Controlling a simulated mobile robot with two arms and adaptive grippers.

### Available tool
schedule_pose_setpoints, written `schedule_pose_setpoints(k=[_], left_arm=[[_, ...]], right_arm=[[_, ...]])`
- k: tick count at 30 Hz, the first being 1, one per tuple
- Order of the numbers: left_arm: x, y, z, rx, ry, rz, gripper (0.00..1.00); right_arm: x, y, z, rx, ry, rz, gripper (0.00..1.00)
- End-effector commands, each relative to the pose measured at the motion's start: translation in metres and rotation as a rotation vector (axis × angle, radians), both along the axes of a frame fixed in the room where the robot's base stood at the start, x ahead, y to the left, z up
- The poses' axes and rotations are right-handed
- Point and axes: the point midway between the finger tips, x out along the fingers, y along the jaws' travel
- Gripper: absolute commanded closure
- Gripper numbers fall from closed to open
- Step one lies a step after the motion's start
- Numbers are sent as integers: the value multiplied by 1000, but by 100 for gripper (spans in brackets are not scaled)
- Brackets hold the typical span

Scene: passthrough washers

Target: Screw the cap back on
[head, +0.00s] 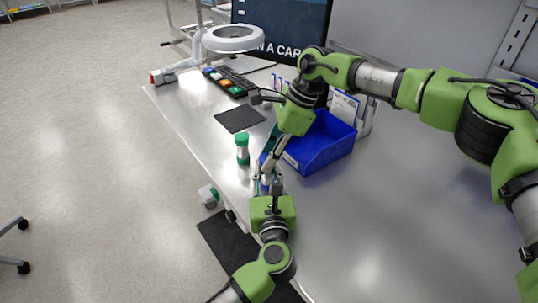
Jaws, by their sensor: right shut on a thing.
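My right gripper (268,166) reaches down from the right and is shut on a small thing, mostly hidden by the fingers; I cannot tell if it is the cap. My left gripper (264,183) comes up from the bottom edge and meets it near the table's left edge. A small bluish thing (265,187) shows between the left fingers. I cannot tell whether they are closed on it.
A blue open bin (325,150) stands right behind the grippers, with white boxes (345,106) behind it. A dark mat (240,118), a black rack (229,81), a magnifier lamp (233,38) and a monitor (290,25) are farther back. The metal table's (385,215) right front is clear.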

Motion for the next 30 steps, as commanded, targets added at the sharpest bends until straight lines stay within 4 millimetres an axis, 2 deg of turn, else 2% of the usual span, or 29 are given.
schedule_pose_setpoints(k=[26,30], left_arm=[[0,-1,1,0,-2,-1,100],[0,-1,1,0,-3,-2,100]], right_arm=[[0,0,-14,-2,4,1,84],[-1,-1,-17,-4,6,0,88]])
